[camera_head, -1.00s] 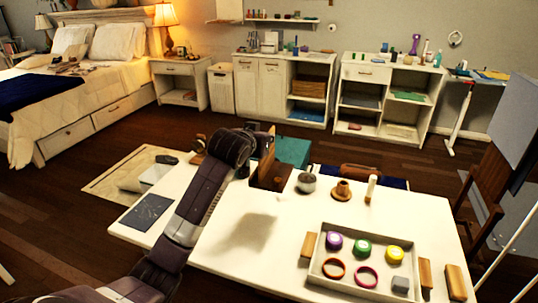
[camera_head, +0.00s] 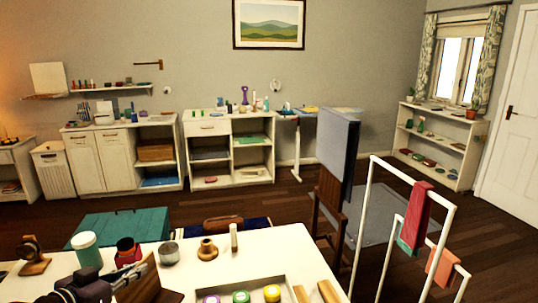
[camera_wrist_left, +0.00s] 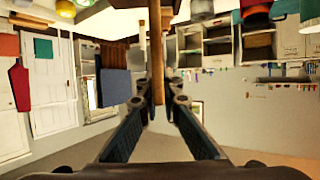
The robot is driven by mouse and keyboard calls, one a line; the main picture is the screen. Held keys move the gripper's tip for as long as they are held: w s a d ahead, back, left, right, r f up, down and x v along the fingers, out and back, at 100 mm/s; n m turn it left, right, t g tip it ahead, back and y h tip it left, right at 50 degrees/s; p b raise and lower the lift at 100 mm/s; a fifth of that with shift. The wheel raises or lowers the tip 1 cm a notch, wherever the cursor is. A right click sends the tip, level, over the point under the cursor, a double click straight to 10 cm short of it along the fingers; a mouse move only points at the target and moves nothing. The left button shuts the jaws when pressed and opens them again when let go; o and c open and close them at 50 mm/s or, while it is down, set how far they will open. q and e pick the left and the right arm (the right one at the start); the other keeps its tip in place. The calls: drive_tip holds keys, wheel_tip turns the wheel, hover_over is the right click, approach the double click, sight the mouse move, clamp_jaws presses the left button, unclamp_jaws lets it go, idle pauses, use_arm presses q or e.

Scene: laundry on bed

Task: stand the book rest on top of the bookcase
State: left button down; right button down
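The brown wooden book rest (camera_head: 147,285) is at the lower left of the head view, above the white table. My left gripper (camera_head: 112,283) is beside it, partly cut off by the lower edge. In the left wrist view, the gripper's two fingers (camera_wrist_left: 160,98) are closed on a thin wooden part of the book rest (camera_wrist_left: 155,50). The low white bookcase (camera_head: 472,150) stands far off at the right, under the window. Small plants stand on its top, with room between them. My right gripper is in neither view.
The white table (camera_head: 270,250) holds jars, a wooden holder and a tray (camera_head: 285,283). A dark easel-like stand (camera_head: 335,160) and a white rack (camera_head: 400,185) with cloths stand between the table and the bookcase. Dark floor (camera_head: 385,172) shows beyond them.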

use_arm(q)
drive_tip(key=s+d+m+g+h, duration=0.2)
drive_tip(key=s+d, duration=0.4)
drive_tip(key=s, duration=0.3)
drive_tip(key=s+d+m+g+h, duration=0.3)
drive_tip(key=s+d+m+h, duration=0.2)
drive_tip(key=s, duration=0.5)
drive_tip(key=shift+d+r+m, duration=0.2)
drive_tip(key=shift+d+m, duration=0.2)
drive_tip(key=shift+d, duration=0.8)
drive_tip(key=shift+a, duration=0.15)
